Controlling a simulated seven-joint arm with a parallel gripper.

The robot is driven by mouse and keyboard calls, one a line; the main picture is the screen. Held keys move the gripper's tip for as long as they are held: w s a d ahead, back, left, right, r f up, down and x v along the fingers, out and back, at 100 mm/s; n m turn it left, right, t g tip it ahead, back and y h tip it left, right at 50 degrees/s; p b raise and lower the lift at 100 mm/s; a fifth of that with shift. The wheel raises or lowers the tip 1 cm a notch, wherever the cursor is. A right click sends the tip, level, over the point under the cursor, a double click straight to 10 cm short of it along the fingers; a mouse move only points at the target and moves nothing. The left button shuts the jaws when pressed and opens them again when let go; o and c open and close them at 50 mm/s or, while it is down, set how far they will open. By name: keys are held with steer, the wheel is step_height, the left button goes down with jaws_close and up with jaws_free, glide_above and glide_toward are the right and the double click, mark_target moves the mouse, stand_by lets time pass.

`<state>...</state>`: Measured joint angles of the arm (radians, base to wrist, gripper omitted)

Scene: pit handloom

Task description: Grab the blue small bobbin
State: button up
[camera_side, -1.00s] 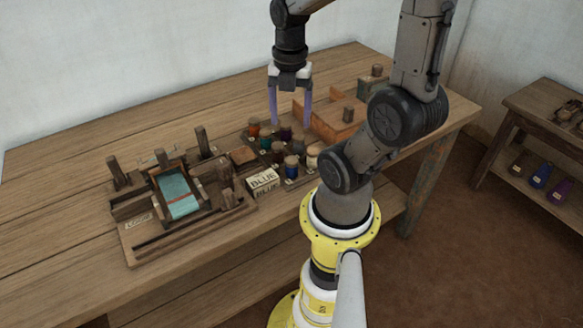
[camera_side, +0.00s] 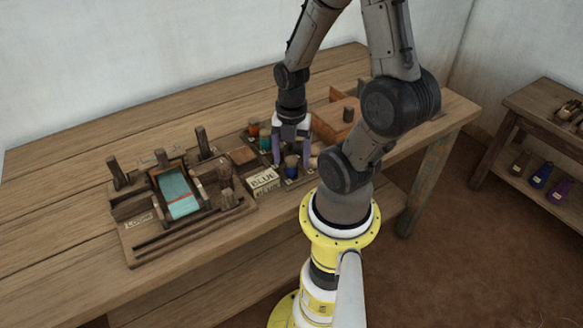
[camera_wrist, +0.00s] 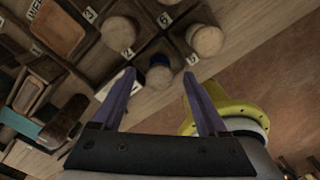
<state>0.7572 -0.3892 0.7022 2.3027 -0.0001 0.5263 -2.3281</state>
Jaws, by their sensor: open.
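The blue small bobbin (camera_side: 292,170) stands upright in the bobbin rack at its front side, with a pale wooden top. The gripper also shows in the wrist view (camera_wrist: 159,76). I cannot tell whether either finger touches the bobbin. The fingers and wrist hide several bobbins behind.
A card reading BLUE (camera_side: 263,180) lies just left of the bobbin. Other wooden-topped bobbins (camera_wrist: 205,40) stand close by in numbered compartments. A small loom (camera_side: 178,195) sits to the left, and an orange-brown wooden box (camera_side: 333,122) to the right.

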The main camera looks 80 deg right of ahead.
steer(key=shift+f, duration=0.95)
jaws_close()
